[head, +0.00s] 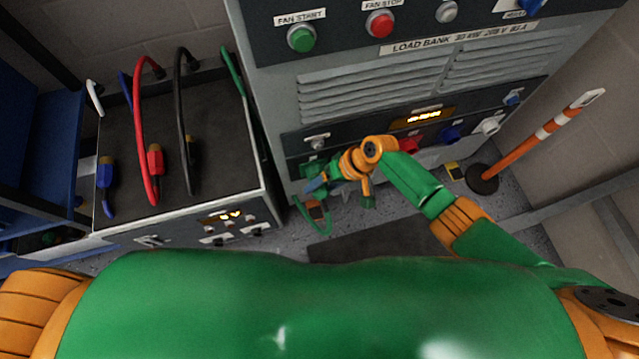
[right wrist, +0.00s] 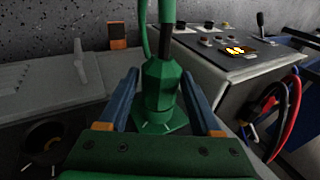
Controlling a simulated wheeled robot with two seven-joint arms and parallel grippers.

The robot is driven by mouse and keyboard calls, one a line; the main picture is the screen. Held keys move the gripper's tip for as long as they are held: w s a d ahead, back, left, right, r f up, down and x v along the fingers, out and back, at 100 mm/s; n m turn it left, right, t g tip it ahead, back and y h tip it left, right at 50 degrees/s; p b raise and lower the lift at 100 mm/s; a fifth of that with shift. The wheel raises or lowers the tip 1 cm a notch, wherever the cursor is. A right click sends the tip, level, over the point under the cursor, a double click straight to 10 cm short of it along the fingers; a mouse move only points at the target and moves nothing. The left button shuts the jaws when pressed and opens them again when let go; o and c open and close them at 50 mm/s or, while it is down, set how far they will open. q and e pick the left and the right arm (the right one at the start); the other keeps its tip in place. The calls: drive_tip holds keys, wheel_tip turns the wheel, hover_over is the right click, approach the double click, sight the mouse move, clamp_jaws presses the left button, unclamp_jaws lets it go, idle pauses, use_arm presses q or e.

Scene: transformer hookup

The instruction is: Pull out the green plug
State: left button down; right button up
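The green plug (right wrist: 162,85) stands upright in the right wrist view, with its green cable (right wrist: 166,30) running from its narrow end and its wide end at a green flange on the panel. My right gripper (right wrist: 160,76) has one blue finger on each side of the plug, very close to it; contact is unclear. In the head view the right gripper (head: 318,184) is at the lower left of the load bank's front, largely covering the plug. The green cable (head: 328,219) hangs below it. My left gripper is out of view.
The load bank (head: 285,90) also has red (head: 410,144), blue (head: 449,133) and white (head: 488,125) connectors to the right. A transformer box (head: 222,165) with several cables stands at left. An orange-and-white post (head: 540,133) stands at right.

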clamp_jaws()
drive_tip(key=shift+a+r+h+p, duration=0.1)
drive_tip(key=shift+r+h+p, duration=0.1)
drive_tip(key=shift+h+p, duration=0.75)
drive_tip(key=shift+s+a+t+h+p, duration=0.15)
drive_tip(key=shift+t+h+p, duration=0.35)
drive_tip(key=shift+h+p, duration=0.4)
drive_tip(key=shift+c, duration=0.5)
unclamp_jaws()
drive_tip(key=shift+f+h, duration=0.15)
drive_tip(key=shift+h, duration=0.2)
clamp_jaws()
